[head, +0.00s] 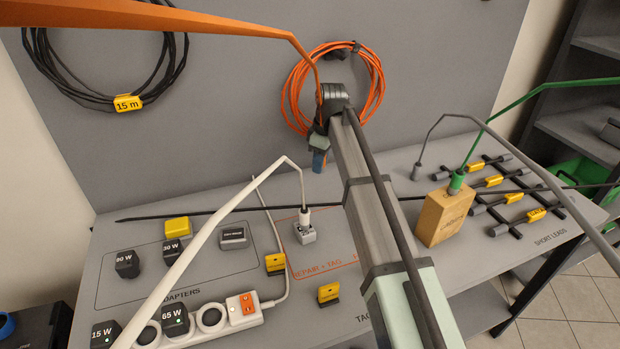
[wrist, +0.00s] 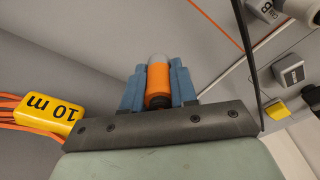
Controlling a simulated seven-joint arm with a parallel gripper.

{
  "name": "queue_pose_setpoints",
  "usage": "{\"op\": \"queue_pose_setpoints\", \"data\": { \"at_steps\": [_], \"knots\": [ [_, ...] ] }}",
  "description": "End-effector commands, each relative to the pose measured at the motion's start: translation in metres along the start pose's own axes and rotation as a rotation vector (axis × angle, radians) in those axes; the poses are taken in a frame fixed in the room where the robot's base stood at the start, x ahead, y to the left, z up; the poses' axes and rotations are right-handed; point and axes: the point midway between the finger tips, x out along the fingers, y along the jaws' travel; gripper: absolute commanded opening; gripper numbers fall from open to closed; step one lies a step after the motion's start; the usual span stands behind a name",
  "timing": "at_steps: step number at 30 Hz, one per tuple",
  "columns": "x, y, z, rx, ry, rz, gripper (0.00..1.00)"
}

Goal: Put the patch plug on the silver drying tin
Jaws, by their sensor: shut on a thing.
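My gripper (head: 319,160) is in the air in front of the back panel, above the bench. In the wrist view its blue fingers (wrist: 158,88) are shut on an orange plug with a pale grey end (wrist: 158,80), which I take for the patch plug. An orange cable (head: 220,24) runs from the upper left down to my gripper in the head view. The plug is mostly hidden there. A small silver-grey box with a dark label (head: 233,238), which seems to be the drying tin, sits on the bench to the left, apart from the plug. A similar grey box (wrist: 290,74) shows in the wrist view.
A yellow block (head: 178,227) stands beside the box. A grey cube (head: 305,235) with a white plug is nearer the middle. Black adapters (head: 127,264), a white power strip (head: 215,322) and a wooden block (head: 445,216) also occupy the bench. Coiled orange cable (head: 370,95) hangs behind.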

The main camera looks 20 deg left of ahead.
Motion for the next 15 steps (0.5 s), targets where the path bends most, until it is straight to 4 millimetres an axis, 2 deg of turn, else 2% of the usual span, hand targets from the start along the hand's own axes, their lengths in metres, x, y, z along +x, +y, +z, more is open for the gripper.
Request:
{"op": "queue_pose_setpoints", "data": {
  "at_steps": [5, 8, 11, 15],
  "knots": [
    [-0.008, -0.002, -0.003, -0.004, 0.001, 0.0, 0.0],
    [-0.008, -0.009, -0.013, -0.019, 0.001, -0.002, 0.0],
    [-0.007, -0.024, -0.031, -0.048, 0.001, -0.005, 0.0],
    [-0.01, -0.056, -0.068, -0.108, 0.001, -0.012, 0.0]
  ]
}}
